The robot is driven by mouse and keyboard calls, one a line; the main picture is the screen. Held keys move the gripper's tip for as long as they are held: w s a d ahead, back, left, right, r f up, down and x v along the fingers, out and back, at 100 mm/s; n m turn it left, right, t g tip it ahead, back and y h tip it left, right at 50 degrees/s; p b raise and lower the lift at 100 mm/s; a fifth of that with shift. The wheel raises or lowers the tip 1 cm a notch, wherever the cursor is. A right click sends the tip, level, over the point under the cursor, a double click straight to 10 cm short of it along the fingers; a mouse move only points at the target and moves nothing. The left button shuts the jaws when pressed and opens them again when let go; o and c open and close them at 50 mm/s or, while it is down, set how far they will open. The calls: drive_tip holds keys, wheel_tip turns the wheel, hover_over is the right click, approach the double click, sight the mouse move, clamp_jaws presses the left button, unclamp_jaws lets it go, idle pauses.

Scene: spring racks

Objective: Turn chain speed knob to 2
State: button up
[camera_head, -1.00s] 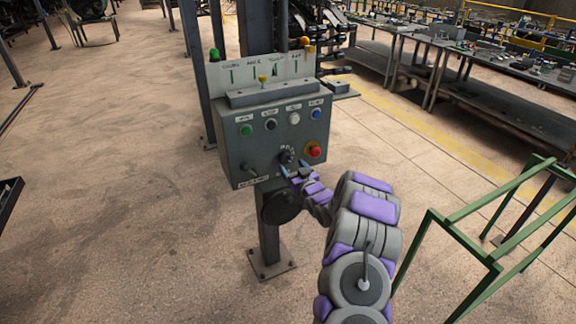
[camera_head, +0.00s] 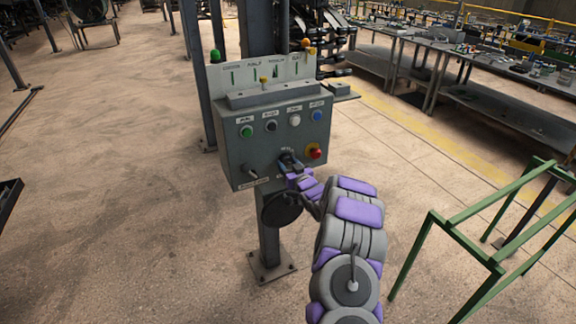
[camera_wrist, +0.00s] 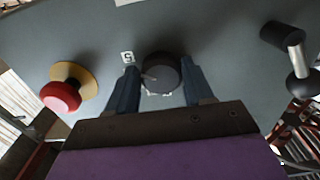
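The dark round chain speed knob (camera_wrist: 162,73) is on the front of the grey control box (camera_head: 240,160). In the wrist view it sits between the two blue fingers of my gripper (camera_wrist: 160,84). The fingers straddle it, with a narrow gap at the left finger; the right finger is very close to or touching its side. A small white label with a digit, seemingly 5, shows at the knob's upper left. In the head view my gripper (camera_head: 289,163) is at the panel and largely hides the knob. The knob's setting cannot be read.
A red emergency button (camera_wrist: 62,96) on a yellow base is near the knob; it also shows in the head view (camera_head: 315,152). A lever switch (camera_wrist: 296,58) is on the other side. A green frame (camera_head: 470,245) stands at the right.

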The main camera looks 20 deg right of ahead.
drive_tip(key=c, duration=0.6)
drive_tip(key=shift+o, duration=0.2)
drive_tip(key=shift+n, duration=0.3)
drive_tip(key=n+p, duration=0.1)
drive_tip(key=n, duration=0.1)
drive_tip(key=shift+d+r+n+p, duration=0.1)
drive_tip(key=shift+n+p, duration=0.2)
drive_tip(key=shift+n, duration=0.1)
drive_tip(key=n, duration=0.4)
drive_tip(key=shift+p, duration=0.35)
drive_tip(key=n+b, duration=0.1)
drive_tip(key=n, duration=0.4)
drive_tip(key=n+b, duration=0.4)
drive_tip(key=n, duration=0.1)
drive_tip(key=shift+n, duration=0.3)
